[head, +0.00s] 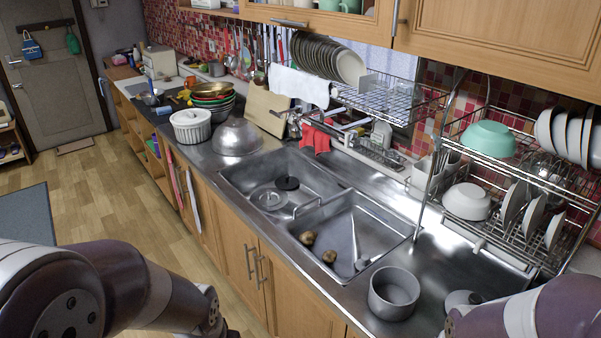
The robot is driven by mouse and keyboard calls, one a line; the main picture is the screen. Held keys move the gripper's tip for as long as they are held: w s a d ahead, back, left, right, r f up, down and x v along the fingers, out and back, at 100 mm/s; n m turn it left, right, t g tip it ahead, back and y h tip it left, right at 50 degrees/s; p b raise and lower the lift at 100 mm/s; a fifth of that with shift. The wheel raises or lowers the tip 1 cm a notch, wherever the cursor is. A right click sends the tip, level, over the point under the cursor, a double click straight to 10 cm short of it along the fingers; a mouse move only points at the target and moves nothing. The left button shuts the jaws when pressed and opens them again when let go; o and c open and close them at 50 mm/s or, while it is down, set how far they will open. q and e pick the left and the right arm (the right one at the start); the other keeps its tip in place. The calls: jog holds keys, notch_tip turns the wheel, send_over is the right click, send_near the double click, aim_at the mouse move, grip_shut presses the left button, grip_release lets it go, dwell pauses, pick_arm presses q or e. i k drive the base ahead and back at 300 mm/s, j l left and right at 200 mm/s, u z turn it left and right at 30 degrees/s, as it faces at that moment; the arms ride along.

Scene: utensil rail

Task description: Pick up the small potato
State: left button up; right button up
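Two brown potatoes lie close together in the right sink basin (378,229), near its front left corner. One potato (307,238) is further back and left; the other potato (329,256) is nearer the front edge. They look close in size, so I cannot tell surely which is the small one. My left arm comes in at the lower left and my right arm at the lower right. Both are outside the basin, and neither gripper's fingers are in view. Nothing covers the potatoes.
A metal utensil (355,240) lies in the same basin, right of the potatoes. A grey pot (394,292) stands on the counter to the right. The left basin holds a round lid (269,198). A dish rack (480,225) with bowls stands at right. A wire shelf (385,98) hangs above.

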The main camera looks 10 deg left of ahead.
aim_at(329, 257)
jog(key=i+j+z, duration=0.1)
jog(key=i+j, duration=0.3)
jog(key=i+j+z, duration=0.1)
jog(key=i+j, duration=0.25)
jog(key=j, duration=0.15)
jog(key=i+j+z, duration=0.15)
jog(key=i+j, duration=0.2)
jog(key=j, duration=0.15)
jog(key=i+j+z, duration=0.1)
jog(key=i+j, duration=0.25)
jog(key=j, duration=0.15)
